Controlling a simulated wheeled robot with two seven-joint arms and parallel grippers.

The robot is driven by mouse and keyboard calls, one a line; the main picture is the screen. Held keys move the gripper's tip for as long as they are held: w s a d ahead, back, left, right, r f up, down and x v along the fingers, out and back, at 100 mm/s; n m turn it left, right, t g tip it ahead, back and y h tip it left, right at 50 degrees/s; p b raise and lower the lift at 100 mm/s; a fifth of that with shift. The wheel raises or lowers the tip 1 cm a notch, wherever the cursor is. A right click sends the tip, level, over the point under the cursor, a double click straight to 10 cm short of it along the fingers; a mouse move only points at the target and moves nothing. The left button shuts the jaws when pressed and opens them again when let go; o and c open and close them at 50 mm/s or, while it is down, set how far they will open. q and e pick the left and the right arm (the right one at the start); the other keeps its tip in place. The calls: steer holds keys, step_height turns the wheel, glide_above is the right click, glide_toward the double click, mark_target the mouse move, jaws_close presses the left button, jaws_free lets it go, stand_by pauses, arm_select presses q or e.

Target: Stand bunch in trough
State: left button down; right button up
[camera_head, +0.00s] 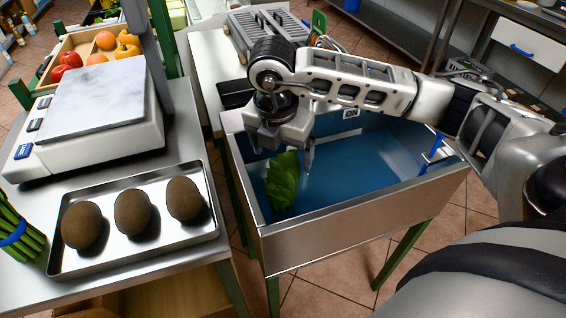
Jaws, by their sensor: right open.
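The trough (335,235) is a metal box with a blue inside, on green legs. A leafy green bunch (283,183) is in the trough at its left side, leaning a little against the near left corner. Its lower end is hidden by the front wall. My right gripper (283,150) is open just above and around the top of the leaves, pointing down; I cannot tell whether it touches them. Another green bunch of stems with a blue band (15,235) shows at the left edge on the counter. My left gripper is not in view.
A metal tray (140,255) with three brown round items lies on the left counter, in front of a white scale (95,115). A crate (85,45) of fruit and peppers is behind. A blue clip (433,152) sits on the trough's right rim.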

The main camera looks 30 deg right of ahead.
steer(key=r, duration=0.6)
steer(key=shift+s+a+r, duration=0.25)
steer(key=shift+a+r, duration=0.05)
steer(key=shift+a, duration=0.1)
